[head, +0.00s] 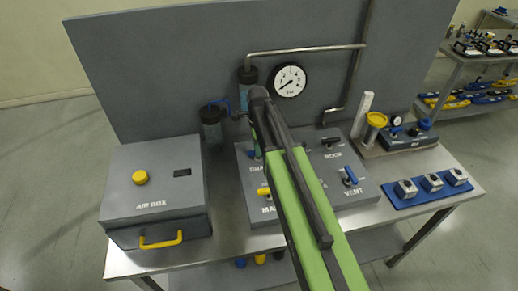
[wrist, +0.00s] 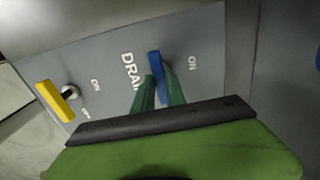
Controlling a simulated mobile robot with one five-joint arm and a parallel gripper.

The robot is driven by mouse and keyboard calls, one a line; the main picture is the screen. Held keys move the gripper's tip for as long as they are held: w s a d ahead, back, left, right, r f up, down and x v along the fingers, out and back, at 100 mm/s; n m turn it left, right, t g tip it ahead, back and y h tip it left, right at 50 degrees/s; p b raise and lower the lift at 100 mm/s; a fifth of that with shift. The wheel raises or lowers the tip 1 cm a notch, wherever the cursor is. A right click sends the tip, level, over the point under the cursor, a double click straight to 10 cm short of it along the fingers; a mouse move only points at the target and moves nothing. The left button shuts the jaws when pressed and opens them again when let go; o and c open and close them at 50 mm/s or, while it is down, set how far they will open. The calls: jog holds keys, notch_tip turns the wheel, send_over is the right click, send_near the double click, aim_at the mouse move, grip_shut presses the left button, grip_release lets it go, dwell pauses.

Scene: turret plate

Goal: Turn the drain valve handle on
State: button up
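The drain valve handle (wrist: 155,64) is a blue lever on the grey panel, beside the word DRAIN in the wrist view. An ON mark is to its right; any OFF mark is hidden. My gripper (wrist: 160,84) has its two dark green fingers close on either side of the handle, with the lever between them. I cannot tell whether both fingers press on it.
A yellow handle (wrist: 57,101) sits left on the panel. In the head view, a blue VENT handle (head: 350,176) and black upper-right handle (head: 330,141) share the panel. The air box (head: 153,185) is left, a blue tray (head: 402,205) right, and a gauge (head: 289,81) behind.

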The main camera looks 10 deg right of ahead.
grip_shut()
jog(key=shift+d, duration=0.15)
jog(key=shift+n, duration=0.3)
jog(key=n, duration=0.2)
jog(key=shift+n, duration=0.3)
jog(key=n, duration=0.5)
jog(key=shift+a, duration=0.2)
jog(key=n, duration=0.5)
jog(key=shift+s, duration=0.1)
jog(key=n, duration=0.4)
jog(key=shift+n, duration=0.3)
